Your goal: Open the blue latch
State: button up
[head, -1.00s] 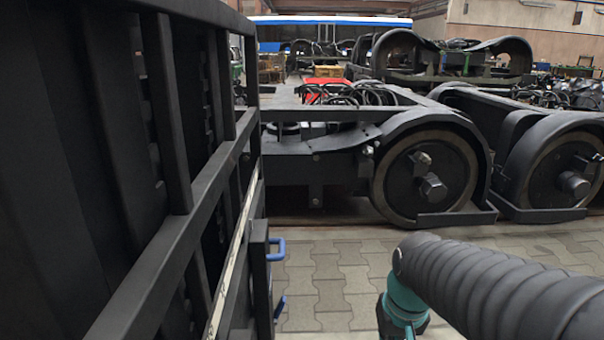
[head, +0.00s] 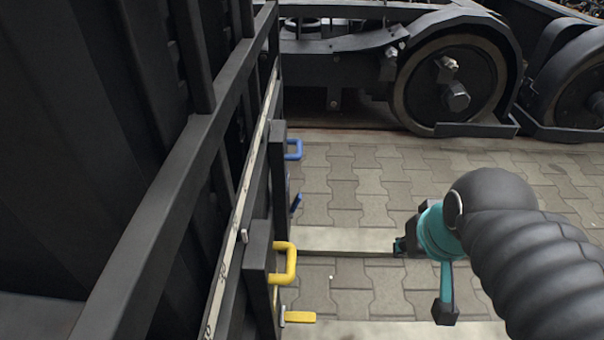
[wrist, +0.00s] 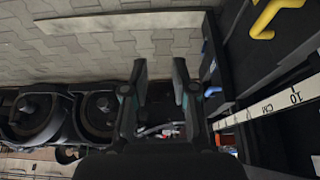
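The blue latch (head: 297,203) is a small dark-blue lever on the side of the dark frame at left. It sits below a blue U-shaped handle (head: 293,149).
A yellow handle (head: 285,263) and yellow lever (head: 300,317) are nearer on the same frame. A ruler strip (wrist: 275,105) runs along it. Bogie wheels (head: 452,82) stand beyond. Paving (head: 350,180) between the frame and my arm is clear.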

jog(key=w+a+f+g+b, duration=0.2)
jog(key=w+f, duration=0.3)
jog(key=f, duration=0.2)
jog(key=t+y+b, duration=0.2)
jog(key=y+b, duration=0.2)
send_near(300, 196)
jog(key=shift+m+g, duration=0.3)
jog(key=shift+m, duration=0.1)
jog(key=x, duration=1.1)
jog(key=shift+w+f+b, duration=0.2)
jog(key=shift+w+b, duration=0.1)
jog(key=shift+b, duration=0.1)
grip_shut()
